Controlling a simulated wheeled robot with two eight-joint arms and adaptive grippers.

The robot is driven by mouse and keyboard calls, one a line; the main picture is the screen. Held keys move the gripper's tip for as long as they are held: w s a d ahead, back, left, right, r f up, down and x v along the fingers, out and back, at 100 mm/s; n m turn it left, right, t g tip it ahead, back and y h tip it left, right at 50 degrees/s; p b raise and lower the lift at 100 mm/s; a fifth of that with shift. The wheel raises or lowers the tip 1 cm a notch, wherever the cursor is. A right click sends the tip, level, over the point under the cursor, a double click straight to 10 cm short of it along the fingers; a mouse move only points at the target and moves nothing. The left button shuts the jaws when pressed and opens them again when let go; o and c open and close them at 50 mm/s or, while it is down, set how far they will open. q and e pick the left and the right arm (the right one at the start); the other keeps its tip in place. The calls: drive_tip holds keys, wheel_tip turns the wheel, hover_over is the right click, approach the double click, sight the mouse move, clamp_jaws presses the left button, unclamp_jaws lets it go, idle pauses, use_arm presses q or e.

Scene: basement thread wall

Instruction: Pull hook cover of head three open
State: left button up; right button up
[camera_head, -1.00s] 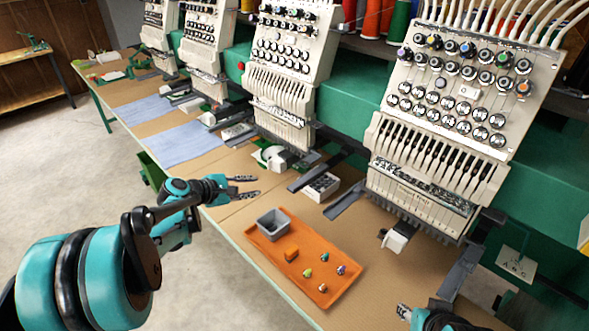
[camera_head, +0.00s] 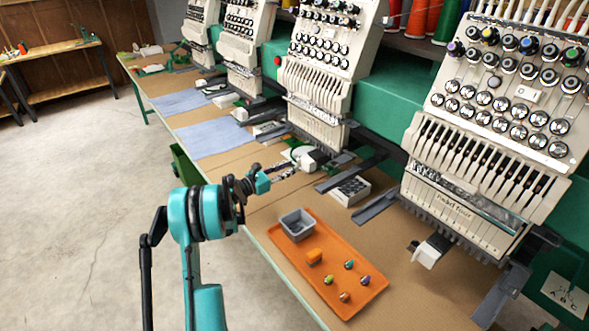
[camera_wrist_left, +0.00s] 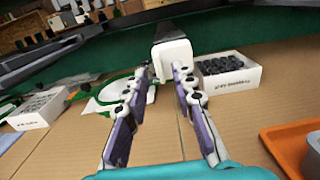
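The white hook cover (camera_head: 311,158) sits under the third embroidery head (camera_head: 315,85) from the left. In the left wrist view it is a white block (camera_wrist_left: 173,58) on a dark arm, its front facing me. My left gripper (camera_head: 292,168) is just in front of this cover. In the left wrist view its two fingers (camera_wrist_left: 160,76) are apart, with the lower part of the cover between or just beyond the tips. I cannot tell whether a finger touches it. My right gripper is not in view.
A white box of dark bobbins (camera_head: 350,190) stands right of the cover; it also shows in the left wrist view (camera_wrist_left: 230,78). An orange tray (camera_head: 365,300) with a grey bin (camera_head: 297,224) lies in front. Another hook cover (camera_head: 428,252) sits under the rightmost head.

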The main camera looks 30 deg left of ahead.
use_arm(q)
drive_tip(key=shift+x, duration=1.1)
clamp_jaws()
